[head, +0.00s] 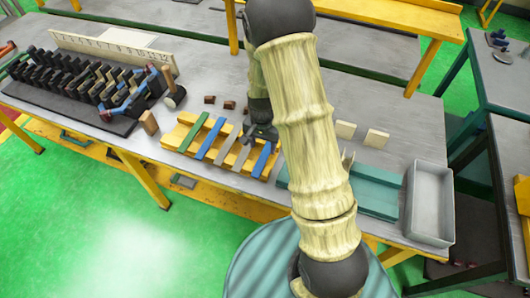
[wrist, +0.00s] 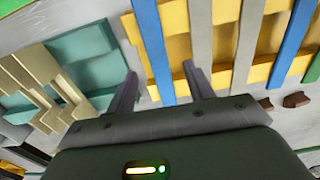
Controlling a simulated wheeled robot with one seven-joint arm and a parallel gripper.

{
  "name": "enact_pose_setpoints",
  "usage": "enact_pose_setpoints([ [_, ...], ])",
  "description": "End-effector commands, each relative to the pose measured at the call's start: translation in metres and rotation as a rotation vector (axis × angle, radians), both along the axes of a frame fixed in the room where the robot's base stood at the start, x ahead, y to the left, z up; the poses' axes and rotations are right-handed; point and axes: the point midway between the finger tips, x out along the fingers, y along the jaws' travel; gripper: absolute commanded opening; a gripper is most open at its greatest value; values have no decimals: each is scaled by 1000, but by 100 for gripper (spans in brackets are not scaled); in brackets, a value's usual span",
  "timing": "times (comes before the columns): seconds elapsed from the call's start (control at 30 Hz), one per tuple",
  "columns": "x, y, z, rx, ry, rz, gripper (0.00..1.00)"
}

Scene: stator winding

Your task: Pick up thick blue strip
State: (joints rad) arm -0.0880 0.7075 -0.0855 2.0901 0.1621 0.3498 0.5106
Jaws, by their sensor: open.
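Two blue strips lie on the yellow slatted rack. One blue strip (head: 262,159) is at the rack's right end in the head view; in the wrist view the same strip (wrist: 153,45) shows at the left. The other blue strip (head: 210,138) lies between the green strip and a grey strip, and it also shows at the right of the wrist view (wrist: 291,45). I cannot tell which is thicker. My gripper (wrist: 162,85) is open and empty. In the wrist view its fingers appear on either side of the end of the right-end blue strip. My arm hides part of the table.
Grey strips (head: 226,144) and a green strip (head: 193,133) lie on the yellow rack (head: 172,139). Small brown blocks (head: 229,105) sit behind it. A teal tray (head: 374,196) and a grey bin (head: 432,203) are at the right. A black fixture with many slots stands at the left.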

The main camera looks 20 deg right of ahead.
Motion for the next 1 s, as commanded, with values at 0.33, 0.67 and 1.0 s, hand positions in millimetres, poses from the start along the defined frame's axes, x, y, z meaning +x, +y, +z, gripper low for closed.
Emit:
enact_pose_setpoints([
  [0.33,-4,-1,-39,0,3,0,53],
  [0.67,-4,-1,-45,0,0,0,53],
  [1.0,-4,-1,-45,0,0,0,45],
])
